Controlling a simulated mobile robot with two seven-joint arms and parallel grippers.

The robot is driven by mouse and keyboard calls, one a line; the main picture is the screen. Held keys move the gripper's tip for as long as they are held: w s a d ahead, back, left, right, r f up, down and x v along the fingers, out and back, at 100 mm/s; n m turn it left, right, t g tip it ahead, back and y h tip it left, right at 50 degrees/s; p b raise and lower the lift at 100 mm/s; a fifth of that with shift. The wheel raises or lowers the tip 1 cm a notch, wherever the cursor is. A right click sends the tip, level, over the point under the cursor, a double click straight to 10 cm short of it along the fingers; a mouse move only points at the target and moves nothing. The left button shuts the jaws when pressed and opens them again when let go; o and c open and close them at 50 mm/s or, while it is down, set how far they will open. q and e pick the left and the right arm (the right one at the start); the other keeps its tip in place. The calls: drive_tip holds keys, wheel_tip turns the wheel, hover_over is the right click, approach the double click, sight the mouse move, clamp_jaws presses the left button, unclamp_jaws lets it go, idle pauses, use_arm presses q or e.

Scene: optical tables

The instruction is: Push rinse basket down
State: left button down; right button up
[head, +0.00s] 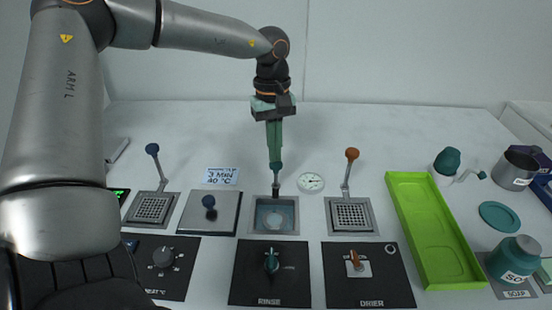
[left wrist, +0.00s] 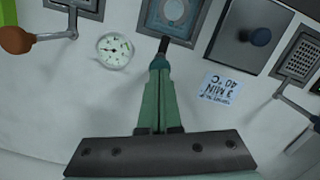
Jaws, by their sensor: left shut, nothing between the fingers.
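The rinse station is a square metal-framed well (head: 275,214) behind the RINSE panel, with bluish water and a pale round shape inside; the basket itself is hard to make out. The well also shows at the top of the left wrist view (left wrist: 172,14). A teal knob (head: 276,168) on a dark stem (head: 277,190) stands at the well's back edge. My left gripper (head: 275,159) points straight down with its green fingers shut and empty, tips right at the knob; I cannot tell whether they touch it. In the left wrist view the fingers (left wrist: 158,72) partly cover the knob. My right gripper is out of view.
A blue-knobbed lever (head: 152,149) with a mesh basket stands left, an orange-knobbed lever (head: 352,154) with another right. A lidded plate (head: 210,212) and a round gauge (head: 311,182) flank the well. A green tray (head: 434,232) lies right. The table behind is clear.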

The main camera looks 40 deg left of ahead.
use_arm(q)
wheel_tip(320, 180, down, 3)
drive_tip(key=shift+r+b, duration=0.15)
drive_tip(key=shift+b, duration=0.65)
drive_tip(key=shift+r, duration=0.2)
drive_tip(key=a, duration=0.1)
drive_tip(key=w+a+r+p, duration=0.1)
drive_tip(key=shift+w+a, duration=0.2)
drive_tip(key=shift+a, duration=0.15)
drive_tip(key=shift+r, duration=0.25)
wheel_tip(320, 180, up, 12)
drive_tip(key=a+p, duration=0.1)
drive_tip(key=p, duration=0.1)
drive_tip(key=shift+w, duration=0.3)
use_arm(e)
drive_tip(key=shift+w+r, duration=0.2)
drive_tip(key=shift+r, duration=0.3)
